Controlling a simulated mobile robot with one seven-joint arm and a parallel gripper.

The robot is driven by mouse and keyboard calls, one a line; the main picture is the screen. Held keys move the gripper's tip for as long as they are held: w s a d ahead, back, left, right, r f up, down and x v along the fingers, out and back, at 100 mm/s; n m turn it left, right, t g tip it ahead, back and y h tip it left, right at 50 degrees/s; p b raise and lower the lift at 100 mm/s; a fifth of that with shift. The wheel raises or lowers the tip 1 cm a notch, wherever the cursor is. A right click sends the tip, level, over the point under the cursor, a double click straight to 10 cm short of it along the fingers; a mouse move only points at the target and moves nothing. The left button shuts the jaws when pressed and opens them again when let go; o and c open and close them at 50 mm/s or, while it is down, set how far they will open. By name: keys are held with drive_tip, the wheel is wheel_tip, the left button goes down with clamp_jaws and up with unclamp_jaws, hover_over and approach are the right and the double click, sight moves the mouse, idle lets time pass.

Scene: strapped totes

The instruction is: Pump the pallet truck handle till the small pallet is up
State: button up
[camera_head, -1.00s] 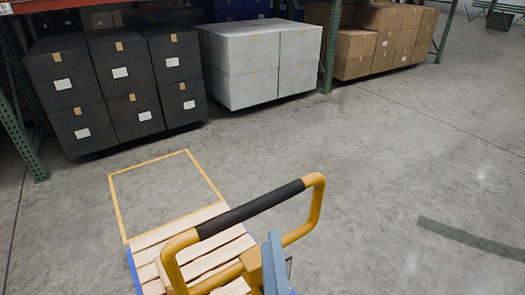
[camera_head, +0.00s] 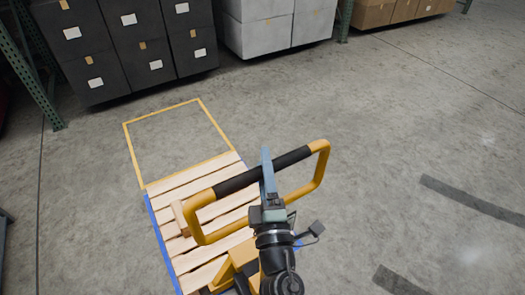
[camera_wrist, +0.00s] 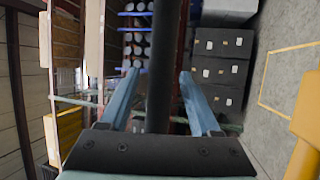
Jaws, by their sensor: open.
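The pallet truck handle (camera_head: 322,165) is a yellow loop with a black grip (camera_head: 238,183) along its top bar. It stands above the small wooden pallet (camera_head: 180,190), whose slats show to the left and under the loop. My gripper (camera_head: 267,165) is at the black grip, right of its middle. In the wrist view my gripper (camera_wrist: 158,85) is open, with one blue finger on each side of the black grip (camera_wrist: 164,50), a gap showing on both sides. The pallet's height above the floor is hard to tell.
A yellow square outline (camera_head: 128,150) is marked on the floor beyond the pallet. Stacked black totes (camera_head: 105,75) and white totes (camera_head: 265,35) stand at the back, with brown boxes (camera_head: 385,14) to their right.

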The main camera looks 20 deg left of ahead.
drive_tip(key=shift+x, duration=1.3)
clamp_jaws()
idle(0.5)
